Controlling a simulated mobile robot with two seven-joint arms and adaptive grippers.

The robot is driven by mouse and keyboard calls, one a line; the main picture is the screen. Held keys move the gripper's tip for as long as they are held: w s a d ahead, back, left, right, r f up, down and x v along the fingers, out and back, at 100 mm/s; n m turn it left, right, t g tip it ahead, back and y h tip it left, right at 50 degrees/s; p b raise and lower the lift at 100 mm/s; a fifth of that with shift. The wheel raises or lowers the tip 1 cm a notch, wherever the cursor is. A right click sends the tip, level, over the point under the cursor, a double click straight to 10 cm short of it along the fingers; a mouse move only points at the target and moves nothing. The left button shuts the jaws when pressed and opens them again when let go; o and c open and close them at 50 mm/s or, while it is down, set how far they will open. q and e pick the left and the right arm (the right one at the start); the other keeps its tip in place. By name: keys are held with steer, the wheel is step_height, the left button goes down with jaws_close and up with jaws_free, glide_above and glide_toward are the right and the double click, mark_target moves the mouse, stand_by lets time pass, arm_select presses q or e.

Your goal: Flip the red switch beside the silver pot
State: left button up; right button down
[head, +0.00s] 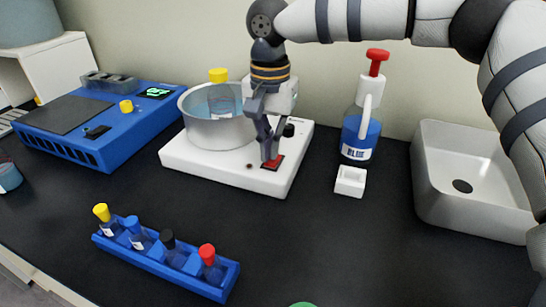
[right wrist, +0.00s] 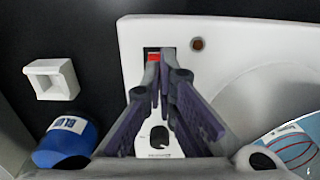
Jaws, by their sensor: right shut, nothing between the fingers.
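The silver pot (head: 217,116) stands on a white base unit (head: 215,165) and holds blue liquid and a yellow-capped bottle. The red switch (head: 272,162) is set in the base's front right corner. My right gripper (head: 270,155) is shut and empty, pointing down with its fingertips at the switch. In the right wrist view the fingertips (right wrist: 162,75) cover most of the switch, and a bit of red (right wrist: 153,57) shows beyond them. I cannot tell whether they touch it or which way it is tipped. My left gripper is not in view.
A blue-liquid bottle with a red top (head: 361,130) and a small white dish (head: 350,181) stand right of the base. A white sink (head: 470,170) is farther right. A blue rack (head: 165,262) of capped vials is in front; a blue device (head: 95,125) stands left.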

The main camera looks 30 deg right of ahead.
mark_target(271, 162)
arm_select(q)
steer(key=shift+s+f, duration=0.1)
arm_select(e)
steer(key=shift+f, duration=0.95)
step_height(271, 162, up, 5)
steer(key=shift+r+p, duration=0.1)
steer(key=shift+p, duration=0.55)
steer(key=shift+r, duration=1)
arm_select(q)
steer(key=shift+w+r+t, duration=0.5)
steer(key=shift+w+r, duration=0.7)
arm_select(e)
steer(key=shift+f, duration=0.1)
